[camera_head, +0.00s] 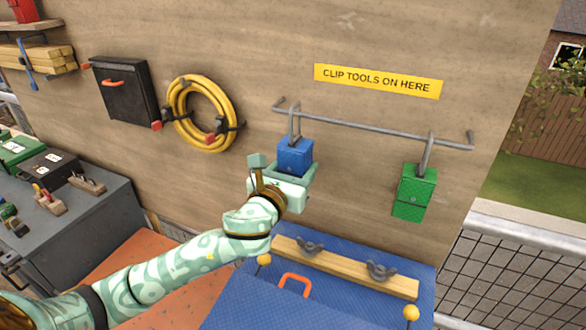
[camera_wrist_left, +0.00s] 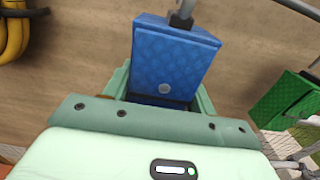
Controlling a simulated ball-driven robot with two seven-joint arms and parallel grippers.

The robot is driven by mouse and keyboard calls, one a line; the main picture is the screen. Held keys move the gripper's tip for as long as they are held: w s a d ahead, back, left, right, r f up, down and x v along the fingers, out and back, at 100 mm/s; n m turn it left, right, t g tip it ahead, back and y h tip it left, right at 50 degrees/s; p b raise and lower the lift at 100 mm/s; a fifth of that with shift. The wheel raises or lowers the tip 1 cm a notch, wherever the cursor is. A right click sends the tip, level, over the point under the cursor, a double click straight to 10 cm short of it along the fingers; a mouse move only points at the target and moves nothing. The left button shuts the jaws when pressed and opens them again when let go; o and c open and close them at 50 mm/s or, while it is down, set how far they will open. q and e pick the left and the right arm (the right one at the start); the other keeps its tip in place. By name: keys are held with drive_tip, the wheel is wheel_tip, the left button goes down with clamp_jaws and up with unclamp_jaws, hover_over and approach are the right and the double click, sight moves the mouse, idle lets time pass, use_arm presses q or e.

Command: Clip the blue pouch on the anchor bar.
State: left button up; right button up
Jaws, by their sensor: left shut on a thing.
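The blue pouch (camera_head: 295,157) is upright in front of the plywood wall, below the left part of the grey anchor bar (camera_head: 375,130). Its grey clip (camera_head: 295,124) rises to the bar and overlaps it in the head view; whether it is fully around the bar I cannot tell. My left gripper (camera_head: 285,178) is shut on the blue pouch from below. In the left wrist view the pouch (camera_wrist_left: 172,58) sits between the fingers, with the lower part of its clip (camera_wrist_left: 182,14) on top. My right gripper is not in view.
A green pouch (camera_head: 414,190) hangs by its clip from the bar's right part. A yellow sign (camera_head: 378,81) is above the bar. A coiled yellow hose (camera_head: 181,120) hangs to the left. A blue bench (camera_head: 340,252) with a wooden strip lies below.

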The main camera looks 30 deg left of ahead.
use_arm(q)
drive_tip(key=shift+w+r, duration=0.1)
drive_tip(key=shift+w, duration=0.25)
drive_tip(key=shift+w+p, duration=0.3)
drive_tip(key=shift+w, duration=0.35)
idle(0.3)
drive_tip(key=shift+w+a, duration=0.1)
drive_tip(key=shift+w, duration=0.65)
drive_tip(key=shift+w+p, duration=0.1)
drive_tip(key=shift+p, duration=0.85)
